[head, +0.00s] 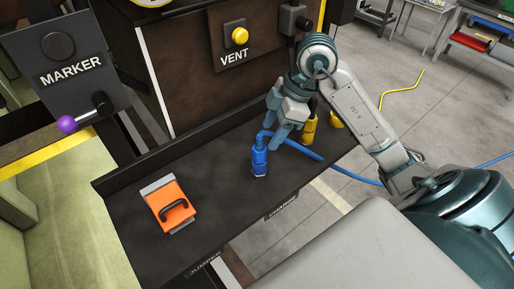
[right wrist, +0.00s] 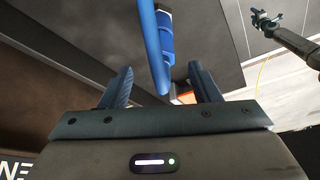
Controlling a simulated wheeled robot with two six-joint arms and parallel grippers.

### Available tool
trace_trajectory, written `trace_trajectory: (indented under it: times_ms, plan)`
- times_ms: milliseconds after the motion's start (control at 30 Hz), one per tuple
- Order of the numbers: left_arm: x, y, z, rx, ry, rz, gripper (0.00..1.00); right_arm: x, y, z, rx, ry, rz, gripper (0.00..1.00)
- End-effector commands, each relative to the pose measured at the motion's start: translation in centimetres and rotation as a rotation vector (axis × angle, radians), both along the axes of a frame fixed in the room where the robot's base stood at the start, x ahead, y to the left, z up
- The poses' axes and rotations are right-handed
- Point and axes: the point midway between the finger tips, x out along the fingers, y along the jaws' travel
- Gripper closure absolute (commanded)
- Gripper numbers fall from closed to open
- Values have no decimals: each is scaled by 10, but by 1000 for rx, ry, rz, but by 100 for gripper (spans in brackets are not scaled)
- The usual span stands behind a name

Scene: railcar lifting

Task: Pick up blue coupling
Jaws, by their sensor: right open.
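The blue coupling (head: 260,160) stands about upright on the dark shelf (head: 215,235), with a blue hose (head: 303,148) leading from its top to the right and over the shelf's edge. My right gripper (head: 273,130) is open and empty, just above and behind the coupling in the head view. In the right wrist view, the coupling (right wrist: 166,42) and its hose (right wrist: 153,45) show beyond and between the spread fingers (right wrist: 162,78). No contact with the coupling is visible.
An orange block with a black handle (head: 165,201) lies left of the coupling. Yellow fittings (head: 309,128) stand behind my right gripper. A VENT panel with a yellow button (head: 240,36) is at the back, a MARKER panel with a purple knob (head: 67,124) at left.

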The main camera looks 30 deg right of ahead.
Motion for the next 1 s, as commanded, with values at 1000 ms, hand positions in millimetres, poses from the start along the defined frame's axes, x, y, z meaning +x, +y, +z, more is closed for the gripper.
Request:
trace_trajectory:
  times_ms: [1000]
  plan:
    - [-9,0,17,0,12,0,59,11,29,-68,0,0,1,44]
